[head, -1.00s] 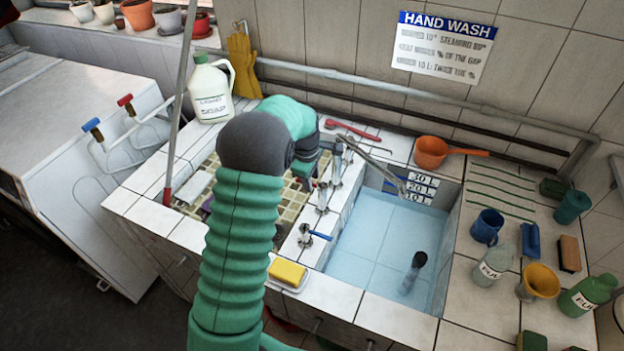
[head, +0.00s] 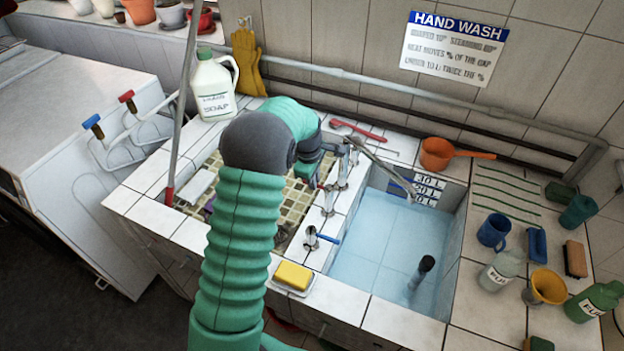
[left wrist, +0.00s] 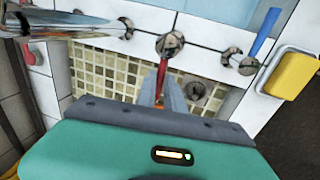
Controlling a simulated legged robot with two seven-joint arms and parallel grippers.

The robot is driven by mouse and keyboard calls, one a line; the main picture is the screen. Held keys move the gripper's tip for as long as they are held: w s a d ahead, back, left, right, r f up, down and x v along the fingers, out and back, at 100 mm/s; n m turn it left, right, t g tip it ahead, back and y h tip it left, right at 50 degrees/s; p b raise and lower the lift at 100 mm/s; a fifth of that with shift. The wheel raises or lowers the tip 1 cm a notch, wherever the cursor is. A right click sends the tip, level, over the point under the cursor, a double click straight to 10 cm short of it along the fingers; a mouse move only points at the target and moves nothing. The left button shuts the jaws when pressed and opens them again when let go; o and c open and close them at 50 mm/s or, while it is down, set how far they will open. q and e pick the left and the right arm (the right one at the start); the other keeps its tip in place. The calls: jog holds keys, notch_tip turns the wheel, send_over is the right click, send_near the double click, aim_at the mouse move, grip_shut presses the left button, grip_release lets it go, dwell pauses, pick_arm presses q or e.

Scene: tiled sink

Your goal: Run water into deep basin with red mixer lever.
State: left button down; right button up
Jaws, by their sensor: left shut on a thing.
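My left gripper (left wrist: 161,98) is shut on the red mixer lever (left wrist: 162,70), beside its chrome tap body (left wrist: 170,44). In the head view the left gripper (head: 322,172) is beside the row of taps, and my arm hides much of it. The blue lever (head: 328,238) sits on the nearer tap and also shows in the left wrist view (left wrist: 264,32). The chrome spout (head: 378,165) reaches over the deep blue basin (head: 375,240). I cannot make out a water stream. A dark-topped standpipe (head: 420,272) stands in the basin. My right gripper is not in view.
A shallow mosaic basin (head: 285,205) lies left of the taps. A yellow sponge (head: 293,275) sits at the front rim. A soap jug (head: 213,88) stands behind.

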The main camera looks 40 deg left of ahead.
pick_arm(q)
jog(key=shift+s+a+f, duration=0.1)
jog(key=shift+a+f, duration=0.05)
jog(key=shift+s+a, duration=0.15)
dwell(0.8)
